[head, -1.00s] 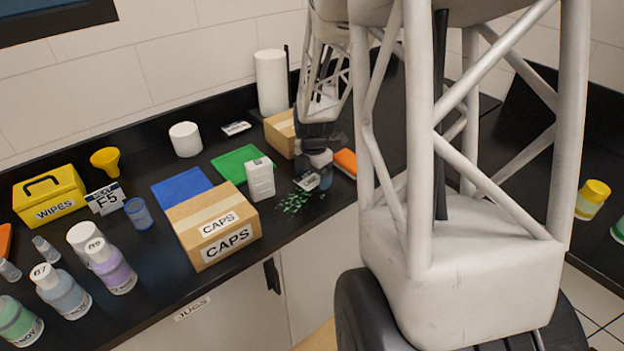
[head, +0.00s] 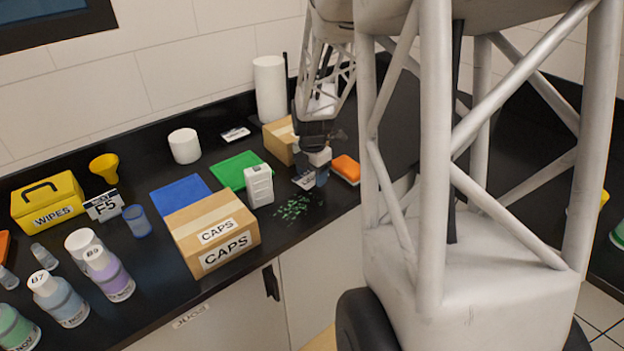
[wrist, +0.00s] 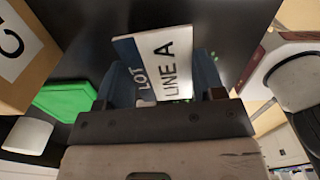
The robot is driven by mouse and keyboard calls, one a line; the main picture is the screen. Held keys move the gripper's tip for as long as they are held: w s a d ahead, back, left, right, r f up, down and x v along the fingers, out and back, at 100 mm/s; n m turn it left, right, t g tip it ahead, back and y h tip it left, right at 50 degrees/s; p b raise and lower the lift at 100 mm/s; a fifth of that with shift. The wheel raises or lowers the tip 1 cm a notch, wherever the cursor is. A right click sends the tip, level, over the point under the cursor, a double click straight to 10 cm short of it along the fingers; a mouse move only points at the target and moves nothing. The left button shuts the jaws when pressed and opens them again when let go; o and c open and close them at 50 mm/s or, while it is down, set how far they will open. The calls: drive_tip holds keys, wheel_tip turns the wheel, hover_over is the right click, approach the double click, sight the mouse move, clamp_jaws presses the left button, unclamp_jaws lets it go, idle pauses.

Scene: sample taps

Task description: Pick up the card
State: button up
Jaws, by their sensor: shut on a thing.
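How far the card is above the counter is hard to tell.
Green scraps (head: 293,207) lie on the counter left of the card. An orange block (head: 346,167) is close on the right, and another cardboard box (head: 279,139) stands behind.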

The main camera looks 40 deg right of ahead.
drive_tip(key=shift+s+a+r, duration=0.15)
drive_tip(key=shift+s+r, duration=0.1)
drive_tip(key=shift+r, duration=0.25)
drive_tip(key=s+a+r, duration=0.1)
drive_tip(key=s+a, duration=0.6)
drive_tip(key=s, duration=0.6)
drive_tip(key=shift+s+a+r, duration=0.15)
drive_tip(key=shift+s+a, duration=0.05)
drive_tip(key=shift+s, duration=0.1)
drive_tip(key=shift+w, duration=0.1)
